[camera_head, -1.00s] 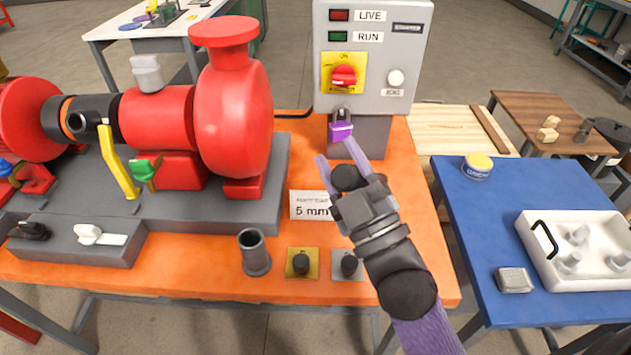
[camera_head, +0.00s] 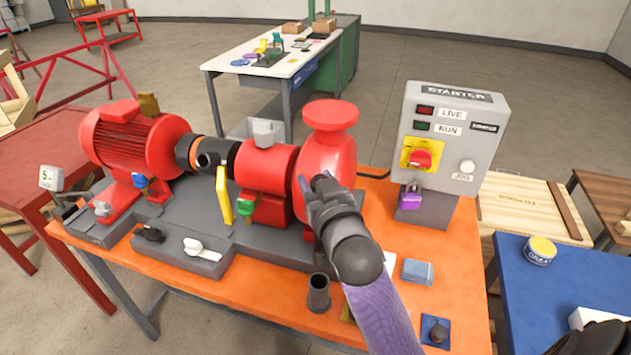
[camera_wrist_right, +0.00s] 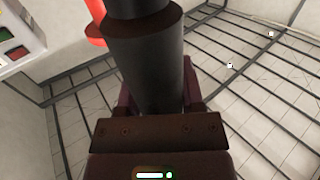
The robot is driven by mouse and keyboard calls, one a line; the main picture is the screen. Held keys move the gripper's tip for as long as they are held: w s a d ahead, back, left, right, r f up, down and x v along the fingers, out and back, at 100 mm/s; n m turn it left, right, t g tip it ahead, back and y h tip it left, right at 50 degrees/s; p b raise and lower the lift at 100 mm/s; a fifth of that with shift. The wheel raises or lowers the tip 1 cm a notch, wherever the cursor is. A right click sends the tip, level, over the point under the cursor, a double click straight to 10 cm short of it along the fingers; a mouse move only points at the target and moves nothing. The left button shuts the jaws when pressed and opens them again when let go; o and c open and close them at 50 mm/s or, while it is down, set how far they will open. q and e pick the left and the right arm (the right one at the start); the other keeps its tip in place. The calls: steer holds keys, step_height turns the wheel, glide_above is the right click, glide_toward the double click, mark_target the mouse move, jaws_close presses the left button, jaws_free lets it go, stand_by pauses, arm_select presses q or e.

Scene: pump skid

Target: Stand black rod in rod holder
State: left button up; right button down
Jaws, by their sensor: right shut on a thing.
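In the head view my right gripper (camera_head: 322,188) is raised in front of the red pump casing. In the right wrist view a dark cylinder with a wider collar, apparently the black rod (camera_wrist_right: 145,75), sits between its purple fingers. The gripper is shut on it. In the head view the wrist and fingers largely hide the rod, so its tilt is hard to judge there. An upright dark grey tube with an open top, apparently the rod holder (camera_head: 318,292), stands on the orange table's front, below and apart from the gripper. My left gripper is not in view.
The red pump (camera_head: 270,180) and its grey base (camera_head: 265,243) fill the table's left and middle. The starter box (camera_head: 447,140) with a purple padlock (camera_head: 410,197) stands at right. A black knob on a blue plate (camera_head: 435,331) is at front right. A blue table (camera_head: 560,285) stands further right.

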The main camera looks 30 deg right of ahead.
step_height(320, 180, down, 11)
steer(key=b, duration=0.8)
steer(key=shift+f+b, duration=0.15)
steer(key=shift+b, duration=0.25)
steer(key=shift+c, duration=0.7)
jaws_free()
steer(key=p+v, duration=0.1)
steer(key=v, duration=0.9)
steer(key=shift+w, duration=0.1)
